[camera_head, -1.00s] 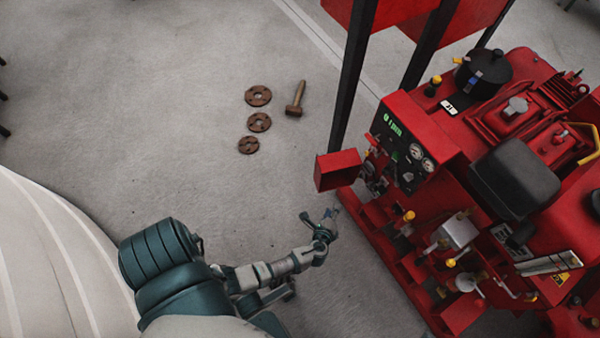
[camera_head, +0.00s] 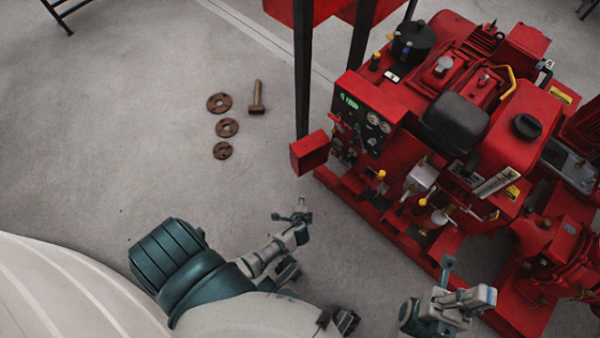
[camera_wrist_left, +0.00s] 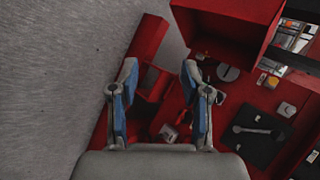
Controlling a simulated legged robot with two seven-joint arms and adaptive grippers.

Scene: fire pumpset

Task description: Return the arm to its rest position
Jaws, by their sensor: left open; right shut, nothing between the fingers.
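My left arm comes in from the lower left of the head view. Its gripper (camera_head: 302,210) is small there, over the grey floor just left of the red pumpset (camera_head: 360,193). In the left wrist view the left gripper (camera_wrist_left: 160,70) is open, with two blue-padded fingers apart and nothing between them. Red pumpset parts (camera_wrist_left: 235,25) lie beyond the fingers. My right gripper (camera_head: 468,288) is at the lower right of the head view, in front of the pumpset's base. It is shut and empty. Most of the right arm is out of view.
Several rusty parts lie on the floor: three flanges (camera_head: 227,127) and a bolt (camera_head: 257,98). Open floor (camera_head: 120,140) lies to the left.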

